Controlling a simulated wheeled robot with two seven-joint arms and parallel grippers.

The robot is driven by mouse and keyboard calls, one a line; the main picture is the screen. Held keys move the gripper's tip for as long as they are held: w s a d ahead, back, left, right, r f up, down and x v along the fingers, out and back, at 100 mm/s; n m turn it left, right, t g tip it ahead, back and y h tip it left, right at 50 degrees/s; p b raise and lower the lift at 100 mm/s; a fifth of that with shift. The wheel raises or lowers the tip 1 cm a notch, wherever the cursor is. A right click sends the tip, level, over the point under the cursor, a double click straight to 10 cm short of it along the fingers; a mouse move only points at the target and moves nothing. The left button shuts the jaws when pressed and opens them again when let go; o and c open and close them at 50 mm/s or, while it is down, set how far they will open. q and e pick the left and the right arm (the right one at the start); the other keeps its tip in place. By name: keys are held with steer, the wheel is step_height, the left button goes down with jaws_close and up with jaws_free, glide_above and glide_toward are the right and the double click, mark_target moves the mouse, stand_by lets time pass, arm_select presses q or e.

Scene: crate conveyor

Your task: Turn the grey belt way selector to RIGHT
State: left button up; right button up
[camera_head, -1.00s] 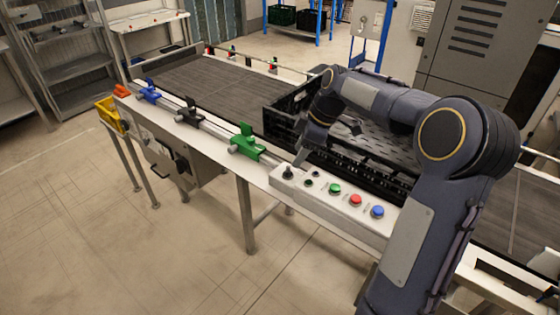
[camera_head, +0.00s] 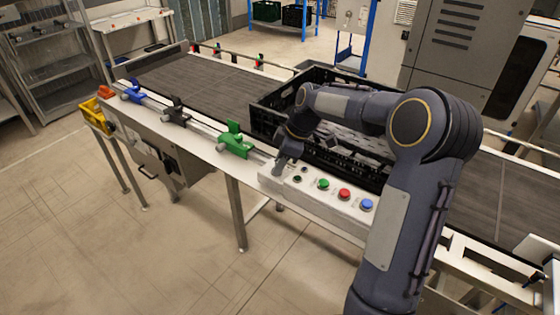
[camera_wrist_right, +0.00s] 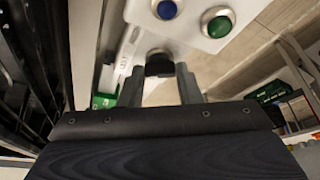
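The belt way selector is a dark knob at the left end of the pale control panel (camera_head: 333,200). In the head view my right gripper (camera_head: 278,166) is over it and hides most of it. In the right wrist view the selector knob (camera_wrist_right: 158,63) shows between the fingertips of my right gripper (camera_wrist_right: 160,72). The fingers are apart, one on each side of the knob, with narrow gaps seeming to remain. Small lettering beside the knob is hard to read, so I cannot tell its setting. My left gripper is not in view.
Two small dark round fittings (camera_head: 298,179), then green (camera_head: 323,184), red (camera_head: 344,194) and blue (camera_head: 366,205) buttons sit close beside the selector. A black crate (camera_head: 262,121) stands on the belt behind. A green clamp (camera_head: 235,141) is on the rail to the left.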

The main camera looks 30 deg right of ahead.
steer(key=shift+c, duration=0.5)
steer(key=shift+m, duration=0.3)
steer(key=shift+m+h+b, duration=0.3)
steer(key=shift+m+b, duration=0.3)
steer(key=m, duration=0.1)
steer(key=m+t, duration=0.1)
steer(key=shift+s+a+m+h+b, duration=0.1)
steer(key=shift+a+m+h+b, duration=0.1)
steer(key=shift+m+h+b, duration=0.15)
steer(key=m+h, duration=0.1)
steer(key=m, duration=0.2)
steer(key=shift+a+t, duration=0.15)
steer(key=shift+t, duration=0.15)
steer(key=shift+a+m+h+b, duration=0.15)
steer(key=shift+m+h, duration=0.3)
steer(key=shift+m, duration=0.6)
steer(key=shift+d+m+h+b, duration=0.15)
steer(key=shift+m+h, duration=0.25)
steer(key=shift+m, duration=0.6)
steer(key=shift+a, duration=0.1)
